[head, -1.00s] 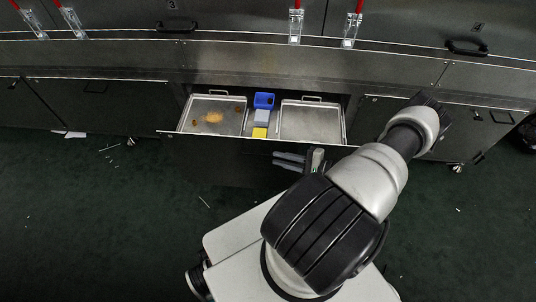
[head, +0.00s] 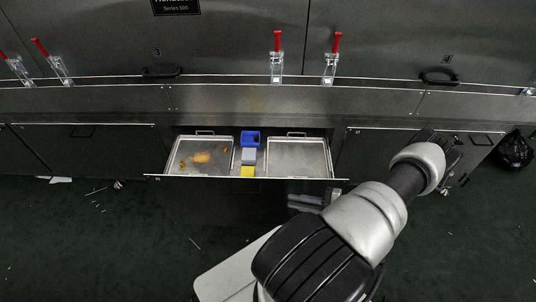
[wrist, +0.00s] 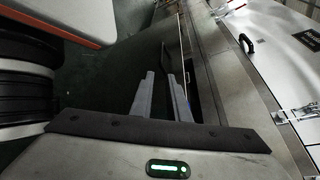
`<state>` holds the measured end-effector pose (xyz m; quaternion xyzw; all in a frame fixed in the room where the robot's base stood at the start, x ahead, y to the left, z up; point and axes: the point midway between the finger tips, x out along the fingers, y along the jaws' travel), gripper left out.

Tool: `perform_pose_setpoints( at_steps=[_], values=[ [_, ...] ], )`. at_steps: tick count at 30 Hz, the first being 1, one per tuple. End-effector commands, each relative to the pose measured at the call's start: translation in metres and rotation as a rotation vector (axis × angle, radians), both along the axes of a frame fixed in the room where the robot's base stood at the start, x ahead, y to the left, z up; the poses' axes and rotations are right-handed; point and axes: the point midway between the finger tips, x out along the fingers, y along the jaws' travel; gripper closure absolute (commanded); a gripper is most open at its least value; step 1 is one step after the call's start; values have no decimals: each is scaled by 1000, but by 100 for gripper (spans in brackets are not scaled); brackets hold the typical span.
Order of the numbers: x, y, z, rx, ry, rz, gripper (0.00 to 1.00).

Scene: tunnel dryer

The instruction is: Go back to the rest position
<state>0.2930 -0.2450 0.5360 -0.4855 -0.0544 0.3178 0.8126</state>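My gripper (head: 291,202) hangs in front of the open drawer (head: 250,178), just below its front edge in the head view, partly hidden behind my own arm. In the wrist view my gripper (wrist: 161,74) shows two grey fingers with a gap between them. Nothing is held in the gap. My arm is bent, with its elbow out to the right.
The drawer holds a left tray (head: 171,160) with brownish pieces, an empty right tray (head: 299,158), and a blue bin (head: 250,138), a grey-blue block (head: 249,156) and a yellow block (head: 247,172) between them. Dark floor (head: 110,240) lies free at left.

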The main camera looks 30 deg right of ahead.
Motion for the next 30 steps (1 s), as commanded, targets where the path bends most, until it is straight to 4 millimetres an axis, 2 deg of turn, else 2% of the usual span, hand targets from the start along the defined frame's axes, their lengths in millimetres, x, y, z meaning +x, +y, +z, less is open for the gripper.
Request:
perform_pose_setpoints(
  at_steps=[7,11,14,20,24,30],
  values=[
    [2,0,3,-6,3,13,85],
    [13,0,25,-43,23,100,85],
    [29,3,56,-99,55,225,85],
    [62,25,127,-254,135,500,85],
    [81,49,176,-383,184,674,85],
    [98,91,246,-603,234,889,85]
  ],
)
